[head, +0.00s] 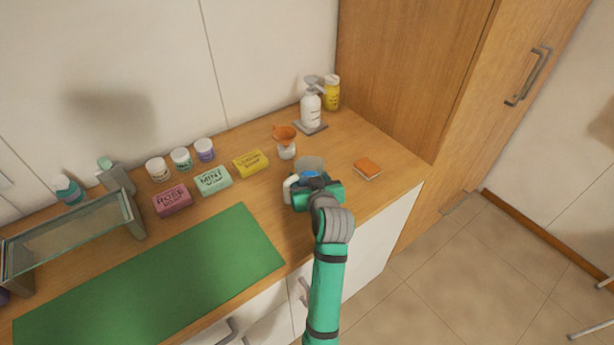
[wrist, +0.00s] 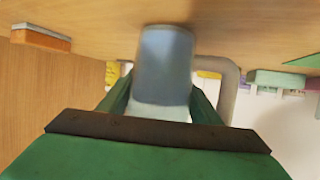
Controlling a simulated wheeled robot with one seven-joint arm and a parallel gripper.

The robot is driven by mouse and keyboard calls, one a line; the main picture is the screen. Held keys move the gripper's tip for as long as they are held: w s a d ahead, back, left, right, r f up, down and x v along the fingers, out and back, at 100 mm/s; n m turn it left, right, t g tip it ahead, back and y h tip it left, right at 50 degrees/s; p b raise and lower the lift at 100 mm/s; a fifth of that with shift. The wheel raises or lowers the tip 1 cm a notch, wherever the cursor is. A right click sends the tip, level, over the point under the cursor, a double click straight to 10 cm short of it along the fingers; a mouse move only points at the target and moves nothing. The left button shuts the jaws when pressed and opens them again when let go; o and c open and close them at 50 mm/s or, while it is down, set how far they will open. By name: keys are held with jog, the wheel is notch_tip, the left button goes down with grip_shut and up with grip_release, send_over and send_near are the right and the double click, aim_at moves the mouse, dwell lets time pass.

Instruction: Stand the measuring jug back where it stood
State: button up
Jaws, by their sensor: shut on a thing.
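The measuring jug (head: 289,185) is at the front right part of the counter in the head view, mostly hidden by my gripper (head: 313,190). Its pale handle sticks out to the left. In the wrist view the jug (wrist: 165,65) is a blue-grey cylinder between my fingers, with the handle to its right. My gripper (wrist: 162,110) is shut on the jug body. The jug looks about upright, close to the counter; whether it touches is unclear.
An orange sponge (head: 368,168) lies to the right. A small jar with an orange funnel (head: 286,142) stands behind. A yellow soap box (head: 250,163) is to the left, beside a green mat (head: 170,280). A pump bottle (head: 310,105) stands at the back.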

jog(key=shift+f, duration=0.1)
jog(key=o, duration=1.4)
jog(key=shift+c, duration=0.2)
jog(key=shift+s, duration=0.15)
jog(key=v, duration=1.2)
jog(key=shift+w, duration=0.2)
